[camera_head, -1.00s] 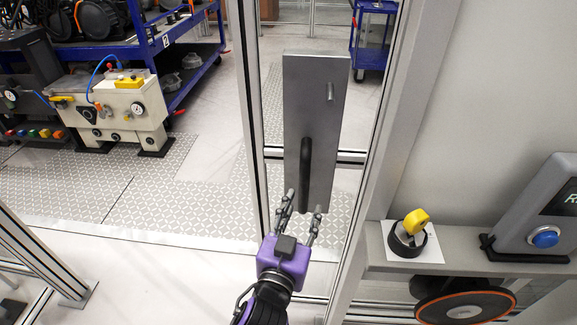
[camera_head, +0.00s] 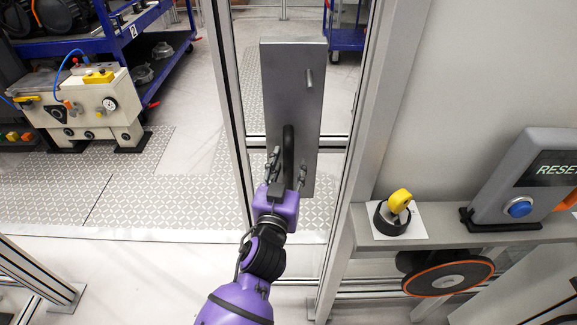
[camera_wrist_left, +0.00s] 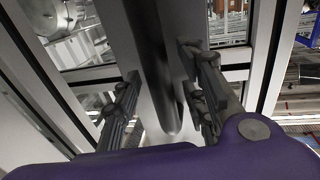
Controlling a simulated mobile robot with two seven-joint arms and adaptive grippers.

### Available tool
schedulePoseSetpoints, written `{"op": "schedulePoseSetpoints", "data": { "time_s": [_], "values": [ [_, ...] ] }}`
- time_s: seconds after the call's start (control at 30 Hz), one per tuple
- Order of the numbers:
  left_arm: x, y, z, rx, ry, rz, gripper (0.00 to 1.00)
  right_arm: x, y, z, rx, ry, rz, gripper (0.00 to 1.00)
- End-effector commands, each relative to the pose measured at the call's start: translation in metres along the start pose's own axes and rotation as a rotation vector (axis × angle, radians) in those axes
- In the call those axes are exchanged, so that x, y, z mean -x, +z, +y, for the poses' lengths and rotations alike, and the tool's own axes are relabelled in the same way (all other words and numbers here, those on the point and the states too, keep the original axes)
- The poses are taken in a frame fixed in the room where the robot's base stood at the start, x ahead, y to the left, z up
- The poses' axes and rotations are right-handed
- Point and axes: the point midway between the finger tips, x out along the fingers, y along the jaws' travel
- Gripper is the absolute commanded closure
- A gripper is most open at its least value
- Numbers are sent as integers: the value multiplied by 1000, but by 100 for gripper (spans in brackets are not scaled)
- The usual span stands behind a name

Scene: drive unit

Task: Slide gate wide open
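The gate shows as an aluminium frame with a grey metal plate (camera_head: 297,85) on it. A black vertical handle (camera_head: 288,150) is mounted on the plate, with a small metal peg above it. My left gripper (camera_head: 287,168) is open at the lower part of the handle, one finger on each side. In the left wrist view the handle (camera_wrist_left: 168,95) runs between the two spread fingers (camera_wrist_left: 160,95), with gaps on both sides. My right gripper is in neither view.
A ledge (camera_head: 440,232) to the right bears a black and yellow knob (camera_head: 397,207) and a grey RESET box (camera_head: 530,180) with a blue button. A white machine (camera_head: 80,110) and blue racks stand beyond the gate. A frame post rises right of the plate.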

Motion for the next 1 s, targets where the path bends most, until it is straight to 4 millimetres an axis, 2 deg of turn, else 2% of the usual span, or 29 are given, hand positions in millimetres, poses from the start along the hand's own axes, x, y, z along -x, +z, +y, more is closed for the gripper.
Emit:
{"op": "schedulePoseSetpoints", "data": {
  "time_s": [0.17,0.47,0.77,1.0],
  "values": [
    [0,0,0,0,0,0,61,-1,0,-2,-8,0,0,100],
    [0,0,0,0,0,0,99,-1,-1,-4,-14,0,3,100],
    [0,0,1,1,0,0,100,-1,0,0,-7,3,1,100],
    [-6,2,34,8,3,-3,100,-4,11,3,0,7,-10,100]
  ]
}}
